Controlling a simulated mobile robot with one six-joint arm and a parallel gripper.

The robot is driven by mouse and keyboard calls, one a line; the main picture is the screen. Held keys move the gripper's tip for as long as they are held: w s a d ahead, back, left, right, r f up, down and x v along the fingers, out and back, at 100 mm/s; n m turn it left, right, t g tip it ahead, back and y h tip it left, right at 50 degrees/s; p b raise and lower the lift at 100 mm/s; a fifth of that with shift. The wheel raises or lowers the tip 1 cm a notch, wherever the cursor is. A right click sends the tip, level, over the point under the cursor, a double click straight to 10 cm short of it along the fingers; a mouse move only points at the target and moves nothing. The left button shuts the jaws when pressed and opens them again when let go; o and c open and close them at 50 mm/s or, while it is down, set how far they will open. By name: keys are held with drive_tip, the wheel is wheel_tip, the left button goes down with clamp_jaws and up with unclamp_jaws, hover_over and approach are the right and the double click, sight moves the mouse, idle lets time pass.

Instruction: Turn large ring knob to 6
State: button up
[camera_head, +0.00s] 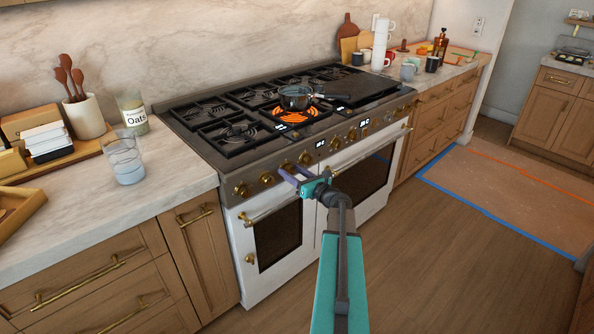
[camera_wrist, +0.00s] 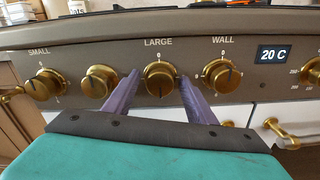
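The brass large ring knob (camera_wrist: 160,79) sits under the LARGE label on the stove's front panel in the wrist view. In the head view my gripper (camera_head: 291,173) is at the stove front and partly covers the knob row. A burner (camera_head: 295,114) glows orange under a pan (camera_head: 296,98).
The neighbouring knobs are close on both sides: an unlabelled knob (camera_wrist: 98,82) on the left and the WALL knob (camera_wrist: 221,76) on the right. A display (camera_wrist: 274,55) reads 20 C. An oven handle (camera_head: 268,211) juts out below. The floor (camera_head: 440,250) in front is clear.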

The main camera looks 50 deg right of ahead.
drive_tip(key=shift+s, duration=0.1)
drive_tip(key=s+a+b, duration=0.1)
drive_tip(key=s+b, duration=0.1)
drive_tip(key=s, duration=1.1)
drive_tip(key=shift+s, duration=0.3)
idle(0.4)
